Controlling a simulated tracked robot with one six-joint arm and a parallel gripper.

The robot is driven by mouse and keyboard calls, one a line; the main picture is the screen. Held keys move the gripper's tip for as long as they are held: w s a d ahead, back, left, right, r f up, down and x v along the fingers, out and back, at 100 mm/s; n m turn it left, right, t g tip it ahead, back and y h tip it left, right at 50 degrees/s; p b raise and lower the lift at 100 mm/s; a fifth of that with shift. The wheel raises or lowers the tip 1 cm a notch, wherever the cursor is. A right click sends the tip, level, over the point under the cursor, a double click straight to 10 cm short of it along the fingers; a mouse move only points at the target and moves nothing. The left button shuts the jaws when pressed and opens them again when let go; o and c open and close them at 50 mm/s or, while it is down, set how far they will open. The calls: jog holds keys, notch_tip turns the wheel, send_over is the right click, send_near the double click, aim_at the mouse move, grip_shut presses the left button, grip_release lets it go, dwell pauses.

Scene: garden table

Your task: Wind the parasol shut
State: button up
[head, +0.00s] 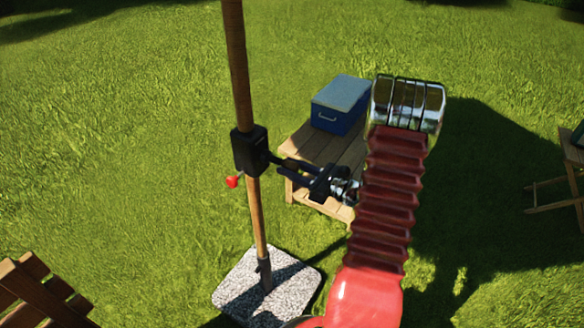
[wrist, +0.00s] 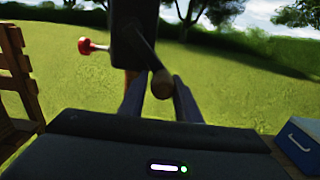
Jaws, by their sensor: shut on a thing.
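The parasol's wooden pole (head: 238,70) stands upright on a speckled stone base (head: 232,290). A black winder housing (head: 249,150) is fixed on the pole, and it also shows in the wrist view (wrist: 134,35). A red knob (head: 232,181) sticks out at the housing's left side; it also shows in the wrist view (wrist: 88,46). My gripper (head: 280,168) is at the right of the housing. The canopy is out of view.
A low wooden table (head: 298,160) with a blue cool box (head: 341,104) stands behind my arm. Wooden furniture is at the lower left (head: 40,293) and a folding chair (head: 560,185) at the far right. Open grass lies between.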

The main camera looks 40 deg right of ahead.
jog(key=c, duration=0.3)
jog(key=shift+w+d+r, duration=0.15)
jog(key=shift+d+r, duration=0.25)
jog(key=shift+r, duration=0.2)
jog(key=shift+w+d+r, duration=0.15)
jog(key=shift+d+r, duration=0.2)
jog(key=shift+r, duration=0.25)
jog(key=shift+c, duration=0.2)
jog(key=shift+a+r, duration=0.1)
jog(key=shift+c, duration=0.6)
jog(key=shift+w+d+r, duration=0.1)
jog(key=shift+d+r, duration=0.2)
jog(key=shift+r, duration=0.4)
jog(key=shift+d+r, duration=0.25)
jog(key=shift+r, duration=0.4)
grip_shut()
jog(key=shift+r, duration=0.1)
notch_tip(320, 180, up, 3)
jog(key=shift+a+f, duration=0.1)
jog(key=shift+f, duration=0.05)
